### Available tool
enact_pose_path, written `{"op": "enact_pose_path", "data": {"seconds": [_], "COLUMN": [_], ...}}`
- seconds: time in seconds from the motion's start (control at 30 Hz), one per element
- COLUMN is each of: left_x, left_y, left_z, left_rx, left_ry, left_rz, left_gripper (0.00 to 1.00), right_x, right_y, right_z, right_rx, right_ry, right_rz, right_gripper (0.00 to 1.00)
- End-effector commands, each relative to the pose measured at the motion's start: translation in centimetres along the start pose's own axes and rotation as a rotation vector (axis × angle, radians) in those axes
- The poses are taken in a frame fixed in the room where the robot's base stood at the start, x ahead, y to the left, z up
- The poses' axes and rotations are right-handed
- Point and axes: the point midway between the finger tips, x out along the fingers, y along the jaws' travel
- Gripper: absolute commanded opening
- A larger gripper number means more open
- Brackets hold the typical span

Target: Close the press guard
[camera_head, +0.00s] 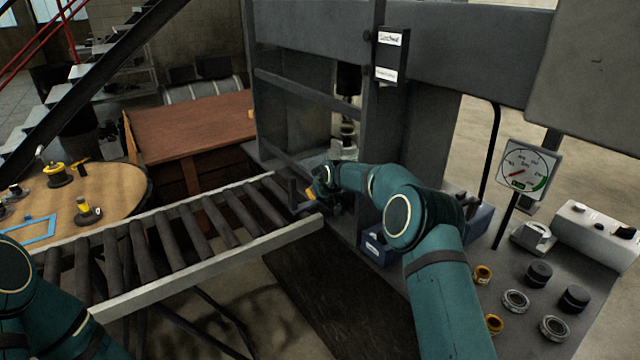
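The press (440,50) is a large dark grey frame at the centre and right. A dark-framed, see-through panel, apparently the guard (305,91), stands at its left side. I cannot tell for certain how far it is swung. A dark ram (348,80) and a metal part show behind it. My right gripper (310,196) is at the panel's lower edge, beside a small dark upright piece (293,190) that may be its handle. The fingers are small and partly hidden, so contact and opening are unclear. Only my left arm's links show at lower left; its gripper is out of view.
A roller conveyor (200,262) runs up to the press from the left. A gauge (527,170) and several rings and dark cylinders stand on the right bench (460,320). A blue bin (378,247) sits below my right forearm. A round table (115,190) stands left.

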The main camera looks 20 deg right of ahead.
Motion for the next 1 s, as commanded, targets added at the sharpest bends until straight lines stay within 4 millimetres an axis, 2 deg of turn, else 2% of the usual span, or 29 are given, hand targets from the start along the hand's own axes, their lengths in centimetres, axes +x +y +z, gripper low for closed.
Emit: {"op": "enact_pose_path", "data": {"seconds": [0.03, 0.23, 0.7, 0.87, 1.0], "left_x": [0.2, 0.4, 0.4, 0.1, -0.7], "left_y": [-0.1, -0.2, -0.2, 0.0, 0.2], "left_z": [0.0, -0.1, -0.1, -0.1, 0.0], "left_rx": [0.0, 0.0, 0.0, 0.0, 0.0], "left_ry": [0.001, 0.002, 0.003, 0.002, -0.002], "left_rz": [0.0, 0.0, 0.0, 0.0, 0.0], "left_gripper": [0.53, 0.53, 0.53, 0.53, 0.53], "right_x": [0.7, 1.8, 1.9, 1.2, -0.6], "right_y": [0.2, 0.2, 0.2, 0.2, 0.3], "right_z": [0.5, 1.0, 1.0, 0.4, -1.1], "right_rx": [0.0, 0.0, 0.0, 0.0, -0.001], "right_ry": [-0.002, -0.001, 0.0, 0.001, 0.002], "right_rz": [0.004, 0.005, 0.005, 0.005, 0.004], "right_gripper": [0.0, 0.0, 0.0, 0.0, 0.0]}}
